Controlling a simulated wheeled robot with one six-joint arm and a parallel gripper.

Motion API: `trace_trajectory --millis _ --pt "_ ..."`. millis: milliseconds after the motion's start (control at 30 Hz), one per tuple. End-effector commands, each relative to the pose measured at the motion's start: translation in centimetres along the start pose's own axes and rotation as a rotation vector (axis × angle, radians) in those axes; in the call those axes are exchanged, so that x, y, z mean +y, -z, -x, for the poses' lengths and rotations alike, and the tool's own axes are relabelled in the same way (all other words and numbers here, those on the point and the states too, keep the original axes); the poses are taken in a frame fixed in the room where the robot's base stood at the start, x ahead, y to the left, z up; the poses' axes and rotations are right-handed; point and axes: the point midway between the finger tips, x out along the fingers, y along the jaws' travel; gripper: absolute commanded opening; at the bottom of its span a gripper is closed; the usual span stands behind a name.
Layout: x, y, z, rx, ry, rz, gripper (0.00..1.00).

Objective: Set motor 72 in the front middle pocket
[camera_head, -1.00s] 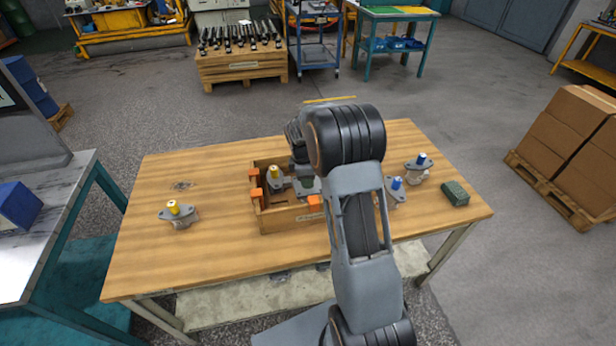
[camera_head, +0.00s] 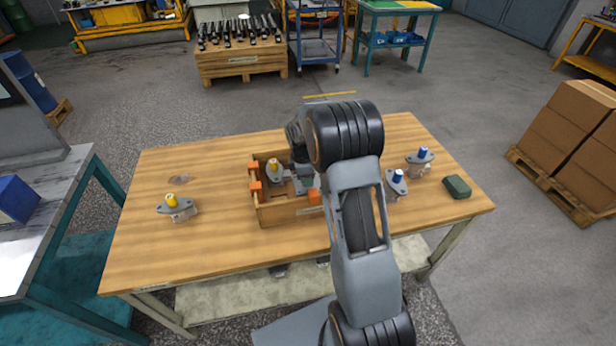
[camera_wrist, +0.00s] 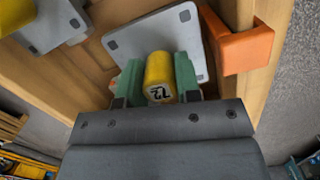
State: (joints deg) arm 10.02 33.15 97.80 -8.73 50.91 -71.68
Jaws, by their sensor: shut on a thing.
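Motor 72 has a yellow shaft (camera_wrist: 159,77) marked "72" and a grey square flange (camera_wrist: 150,36) in the wrist view. My gripper (camera_wrist: 159,80) is shut on its shaft with green finger pads on both sides. In the head view my gripper (camera_head: 304,174) is over the right part of the wooden crate (camera_head: 288,217), partly hidden by my arm. Another yellow-shafted motor (camera_head: 273,169) stands in the crate's left part; its flange (camera_wrist: 52,27) shows at upper left in the wrist view. Motor 72's underside is hidden, so I cannot tell whether it touches the crate floor.
Orange blocks (camera_head: 313,196) sit on the crate rim; one (camera_wrist: 238,45) is close right of the flange. A yellow-shafted motor (camera_head: 175,207) stands at left on the table.

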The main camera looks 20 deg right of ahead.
Motion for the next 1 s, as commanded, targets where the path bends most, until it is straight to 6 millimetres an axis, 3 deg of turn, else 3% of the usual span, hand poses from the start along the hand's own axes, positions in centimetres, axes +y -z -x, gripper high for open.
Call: trace_trajectory --millis 933,967,1000 --pt "0.1 0.1 -1.1 0.000 -0.003 0.000 0.00" --pt "0.1 0.1 -1.0 0.000 -0.003 0.000 0.34" --pt "0.1 0.1 -1.0 0.000 -0.003 0.000 0.38"
